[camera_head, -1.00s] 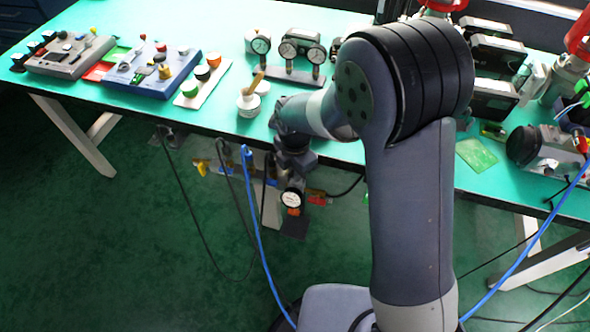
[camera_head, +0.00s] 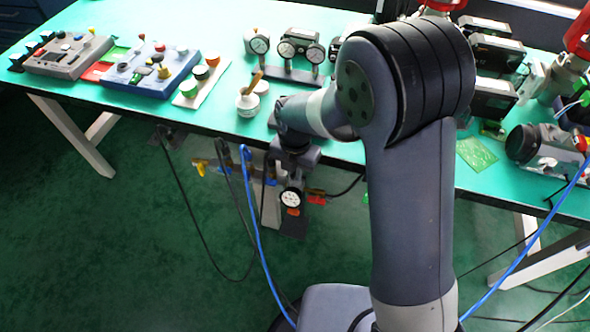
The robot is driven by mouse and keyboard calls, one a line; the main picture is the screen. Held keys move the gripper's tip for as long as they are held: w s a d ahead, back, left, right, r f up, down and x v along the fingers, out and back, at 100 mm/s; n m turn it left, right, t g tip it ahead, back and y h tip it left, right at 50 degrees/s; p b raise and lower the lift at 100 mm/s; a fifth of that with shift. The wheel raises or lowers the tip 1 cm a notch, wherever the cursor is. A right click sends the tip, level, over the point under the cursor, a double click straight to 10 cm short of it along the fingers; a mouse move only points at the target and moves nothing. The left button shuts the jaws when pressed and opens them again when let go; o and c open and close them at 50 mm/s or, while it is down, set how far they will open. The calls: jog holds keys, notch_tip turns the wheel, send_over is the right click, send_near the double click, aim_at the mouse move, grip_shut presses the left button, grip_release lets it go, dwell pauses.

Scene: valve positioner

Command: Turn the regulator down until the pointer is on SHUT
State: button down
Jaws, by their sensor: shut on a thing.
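The regulator (camera_head: 292,198) hangs at the front edge of the bench, with a round white dial facing me and an orange-red part just under the dial. The dial is too small for me to read a pointer or the SHUT mark. My gripper (camera_head: 293,172) reaches down from above, right over the dial, and is shut on the top of the regulator. The fingertips and the part between them are dark and mostly hidden by my wrist.
Yellow-handled valves (camera_head: 198,167) and a red handle (camera_head: 316,197) flank the regulator. A blue hose (camera_head: 256,230) and black cables hang close by on the left. A white pot (camera_head: 247,104) and a gauge stand (camera_head: 292,72) are on the bench (camera_head: 225,115) above.

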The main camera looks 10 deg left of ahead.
jog(key=c, duration=1.5)
grip_release()
notch_tip(320, 180, up, 11)
jog(key=shift+f+p, duration=0.1)
jog(key=shift+p, duration=0.35)
notch_tip(320, 180, down, 11)
jog(key=shift+b, duration=0.5)
jog(key=shift+m, duration=0.3)
